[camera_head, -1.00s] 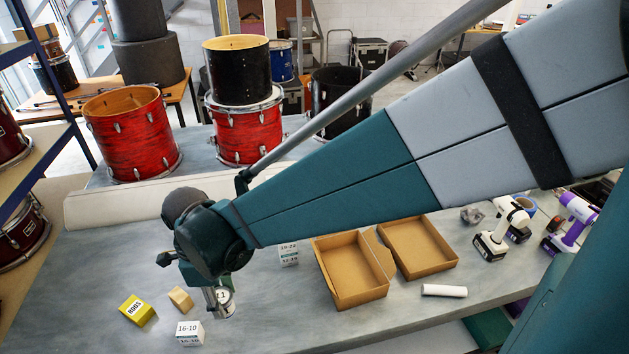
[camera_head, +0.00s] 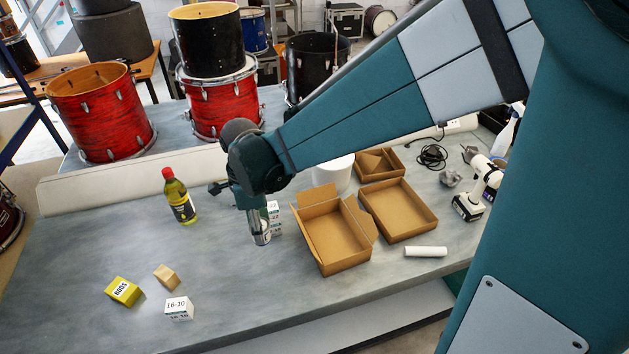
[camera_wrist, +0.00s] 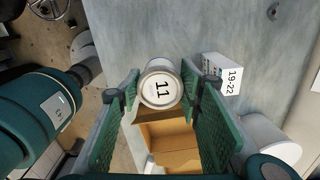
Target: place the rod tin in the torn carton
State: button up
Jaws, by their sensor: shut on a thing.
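My gripper (camera_head: 260,217) points down over the bench and is shut on a silver cylindrical tin, which I take as the rod tin (camera_head: 262,238). In the wrist view the rod tin (camera_wrist: 160,88) shows its lid marked 11 between my green fingers (camera_wrist: 165,92). An open brown carton (camera_head: 333,240) with raised flaps and an uneven right edge stands just right of the tin; it looks like the torn carton. The tin is outside it. Part of a carton (camera_wrist: 170,130) shows behind the tin in the wrist view. The tin's height above the bench is hard to tell.
A white box marked 19-22 (camera_wrist: 222,75) is close beside the tin. Two more cartons (camera_head: 400,212) (camera_head: 380,164) and a white cylinder (camera_head: 333,174) are nearby. A bottle (camera_head: 180,198), yellow box (camera_head: 123,291), wooden block (camera_head: 166,277) and 16-10 box (camera_head: 179,309) stand left.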

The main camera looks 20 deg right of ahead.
jog(key=w+d, duration=0.4)
jog(key=d, duration=0.8)
send_over(330, 237)
jog(key=shift+f, duration=2.55)
jog(key=shift+f+b, duration=0.3)
jog(key=shift+f, duration=2.6)
jog(key=shift+f, duration=2.1)
jog(key=shift+f+b, duration=0.1)
jog(key=shift+b, duration=0.2)
